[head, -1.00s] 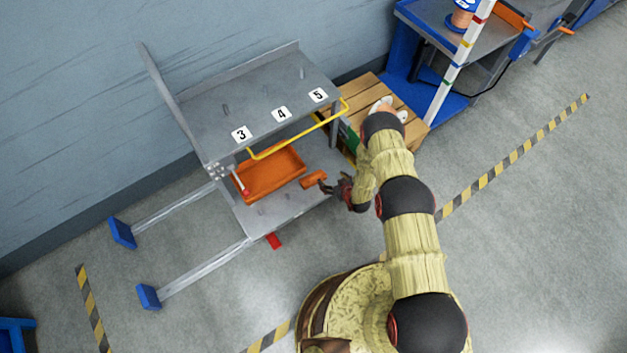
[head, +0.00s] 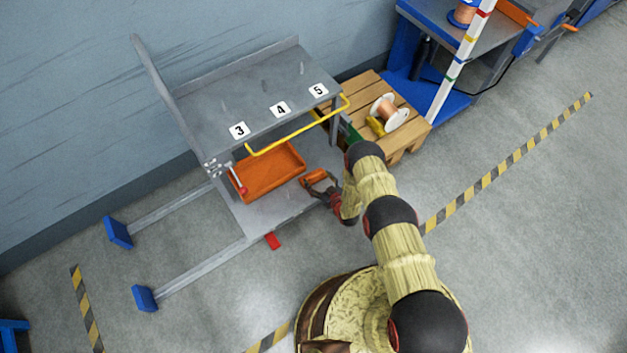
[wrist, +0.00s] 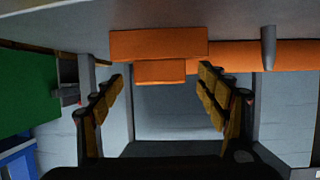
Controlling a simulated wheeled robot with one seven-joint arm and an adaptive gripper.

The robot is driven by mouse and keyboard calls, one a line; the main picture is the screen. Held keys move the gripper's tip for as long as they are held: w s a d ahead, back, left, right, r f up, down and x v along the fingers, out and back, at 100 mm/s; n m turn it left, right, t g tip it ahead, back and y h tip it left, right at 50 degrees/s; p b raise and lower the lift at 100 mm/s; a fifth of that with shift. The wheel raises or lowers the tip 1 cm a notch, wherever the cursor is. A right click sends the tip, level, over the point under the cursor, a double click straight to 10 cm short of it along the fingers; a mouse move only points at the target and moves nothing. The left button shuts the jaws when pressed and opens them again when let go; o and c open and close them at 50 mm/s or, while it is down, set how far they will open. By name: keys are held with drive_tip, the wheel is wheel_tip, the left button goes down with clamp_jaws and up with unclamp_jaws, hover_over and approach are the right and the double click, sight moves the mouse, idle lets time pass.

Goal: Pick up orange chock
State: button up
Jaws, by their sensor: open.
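The orange chock (head: 314,176) lies on the lower shelf of the grey cart, to the right of the orange tray. In the wrist view the chock (wrist: 158,45) is at upper centre, a wide block with a narrower part below it. My gripper (head: 322,188) is beside the chock at the shelf's right side. In the wrist view my gripper (wrist: 162,80) is open, with one finger on each side. The narrower part of the chock appears between the fingertips. I cannot tell whether the fingers touch it.
The orange tray (head: 268,174) stands beside the chock. The upper shelf (head: 255,95), with labels 3, 4 and 5, and a yellow rail (head: 300,128) are above. A wooden pallet stand (head: 398,128) with a wire spool (head: 388,111) is to the right.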

drive_tip(key=shift+w+a+f, duration=0.15)
drive_tip(key=shift+w+a, duration=0.1)
drive_tip(key=shift+w, duration=0.2)
drive_tip(key=shift+c, duration=0.6)
drive_tip(key=c, duration=1.8)
